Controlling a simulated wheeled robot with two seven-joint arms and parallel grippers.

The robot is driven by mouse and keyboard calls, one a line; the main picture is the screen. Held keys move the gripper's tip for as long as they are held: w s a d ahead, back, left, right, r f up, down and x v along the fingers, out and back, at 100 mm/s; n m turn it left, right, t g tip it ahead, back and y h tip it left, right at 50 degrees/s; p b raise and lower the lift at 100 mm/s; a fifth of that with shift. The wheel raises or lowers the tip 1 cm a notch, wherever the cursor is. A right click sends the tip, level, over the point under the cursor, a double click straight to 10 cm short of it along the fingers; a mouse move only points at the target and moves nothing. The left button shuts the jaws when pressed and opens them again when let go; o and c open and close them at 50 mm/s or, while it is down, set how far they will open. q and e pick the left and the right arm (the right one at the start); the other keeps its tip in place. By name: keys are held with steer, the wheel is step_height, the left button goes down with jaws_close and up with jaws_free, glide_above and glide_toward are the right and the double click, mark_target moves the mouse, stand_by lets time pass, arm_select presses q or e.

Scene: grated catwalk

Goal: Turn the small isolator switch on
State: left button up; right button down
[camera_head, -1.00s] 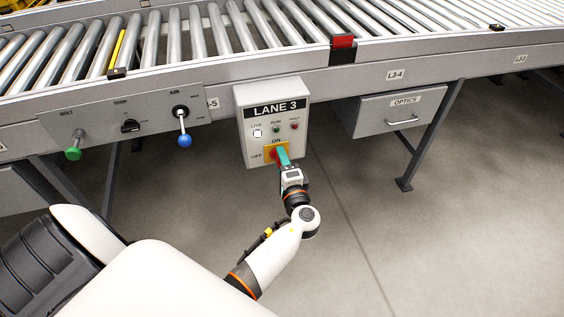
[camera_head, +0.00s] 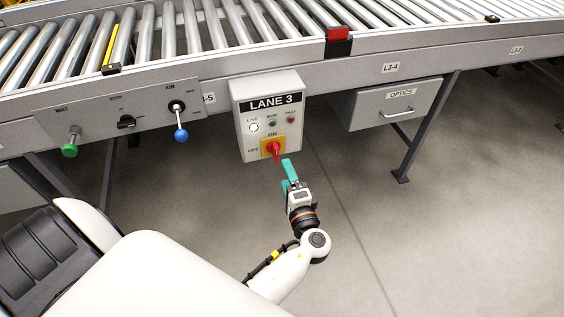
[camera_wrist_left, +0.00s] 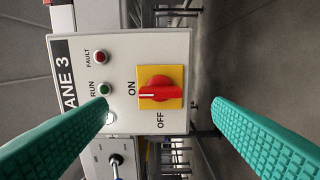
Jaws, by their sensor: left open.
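The isolator switch is a red rotary handle (camera_head: 274,149) on a yellow plate (camera_head: 264,155), low on the grey LANE 3 box (camera_head: 243,125). In the left wrist view the handle (camera_wrist_left: 160,92) lies in line with the ON label, its white mark on the ON side; OFF is at the plate's other labelled side. My left gripper (camera_head: 288,172), with teal fingers, is open and empty, just below and in front of the switch. In the wrist view its fingers frame the handle without touching it. My right gripper is not in view.
The box's LIVE lamp (camera_head: 254,128) glows white. A panel (camera_head: 100,127) left of it carries a green knob (camera_head: 69,150), a black STOP switch (camera_head: 126,122) and a blue-tipped lever (camera_head: 181,135). An OPTICS drawer (camera_head: 370,118) hangs at right under the roller conveyor. Floor below is clear.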

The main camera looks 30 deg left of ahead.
arm_select(q)
steer(key=v, duration=0.3)
steer(key=shift+s+d, duration=0.25)
steer(key=shift+d, duration=0.05)
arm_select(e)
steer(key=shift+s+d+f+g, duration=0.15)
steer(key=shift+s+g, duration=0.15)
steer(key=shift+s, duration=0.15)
